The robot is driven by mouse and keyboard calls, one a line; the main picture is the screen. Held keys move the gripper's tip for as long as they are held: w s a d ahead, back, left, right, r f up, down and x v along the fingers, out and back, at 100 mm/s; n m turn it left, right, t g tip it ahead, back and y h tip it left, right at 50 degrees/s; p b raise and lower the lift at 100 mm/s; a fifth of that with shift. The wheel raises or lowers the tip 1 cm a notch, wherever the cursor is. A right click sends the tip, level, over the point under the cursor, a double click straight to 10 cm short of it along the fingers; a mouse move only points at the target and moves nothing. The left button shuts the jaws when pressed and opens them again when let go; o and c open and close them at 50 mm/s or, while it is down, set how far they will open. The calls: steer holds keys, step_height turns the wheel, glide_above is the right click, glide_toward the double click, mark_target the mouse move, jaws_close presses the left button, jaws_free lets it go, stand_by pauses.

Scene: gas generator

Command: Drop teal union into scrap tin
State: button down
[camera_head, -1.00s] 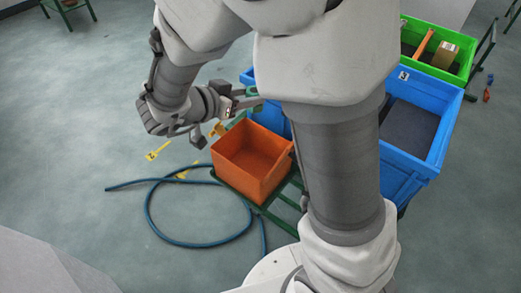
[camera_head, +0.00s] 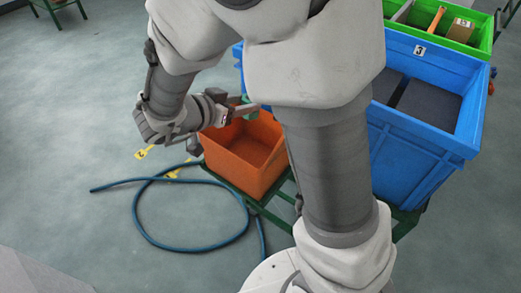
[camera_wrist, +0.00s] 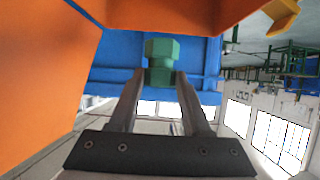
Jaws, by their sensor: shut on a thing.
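My gripper (camera_head: 250,108) is shut on the teal union, over the back left part of an open orange bin. In the wrist view the teal union (camera_wrist: 161,62), a green-teal piece with a hexagonal end, sits between my two fingertips (camera_wrist: 160,77). In the head view the union (camera_head: 246,113) shows only as a small green patch by the fingers. The orange bin (camera_head: 238,178) stands on a green stand, and its orange wall (camera_wrist: 40,60) fills the left of the wrist view. I cannot tell for sure whether this bin is the scrap tin.
A large blue bin (camera_head: 412,150) marked 3 stands to the right, with a green crate (camera_head: 481,40) holding several items behind it. A blue hose (camera_head: 190,248) lies looped on the floor. Yellow tags (camera_head: 144,152) show left of the orange bin.

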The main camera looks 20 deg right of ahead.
step_height(320, 180, down, 5)
steer(key=b, duration=0.5)
steer(key=shift+c, duration=1.4)
jaws_free()
steer(key=p+v, duration=0.5)
steer(key=v, duration=1.2)
steer(key=shift+a, duration=0.2)
steer(key=shift+s, duration=0.1)
